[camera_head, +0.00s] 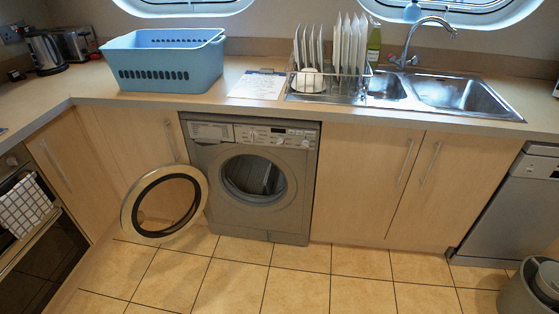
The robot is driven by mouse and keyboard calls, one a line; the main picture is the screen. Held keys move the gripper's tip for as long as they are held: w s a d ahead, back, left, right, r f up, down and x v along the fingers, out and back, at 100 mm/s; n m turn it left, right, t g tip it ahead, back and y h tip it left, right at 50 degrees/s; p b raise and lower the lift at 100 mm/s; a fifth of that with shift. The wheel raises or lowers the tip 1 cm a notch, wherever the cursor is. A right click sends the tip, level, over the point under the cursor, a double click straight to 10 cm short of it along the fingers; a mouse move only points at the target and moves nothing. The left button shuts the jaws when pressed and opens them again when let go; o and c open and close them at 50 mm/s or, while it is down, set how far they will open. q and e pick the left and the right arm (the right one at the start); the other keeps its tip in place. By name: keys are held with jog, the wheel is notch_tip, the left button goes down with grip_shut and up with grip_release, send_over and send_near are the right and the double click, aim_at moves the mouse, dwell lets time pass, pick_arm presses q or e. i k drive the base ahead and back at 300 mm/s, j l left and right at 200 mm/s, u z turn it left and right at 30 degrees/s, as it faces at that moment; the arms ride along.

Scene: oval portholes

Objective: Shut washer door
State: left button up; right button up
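The washer (300,190) is a grey front-loading machine built in under the counter, in the middle of the head view. Its round door (133,213) stands wide open, swung out to the left of the drum opening (254,178). The door is a light ring with a dark inner rim and a clear centre. The dark drum inside shows no clear contents. Neither of my grippers is in view.
The counter (240,108) above holds a blue basket (165,62), a paper sheet, a dish rack with plates and a sink (460,93). An oven stands at left, a dishwasher (515,205) at right, and a bin (530,290) at lower right. The tiled floor (290,280) before the washer is clear.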

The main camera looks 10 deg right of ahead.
aim_at(131, 218)
jog(key=i+j, duration=0.1)
jog(key=j, duration=0.3)
jog(key=i+j+z, duration=0.15)
jog(key=j, duration=0.65)
jog(key=i+j+z, duration=0.1)
jog(key=j, duration=0.3)
jog(key=i, duration=0.05)
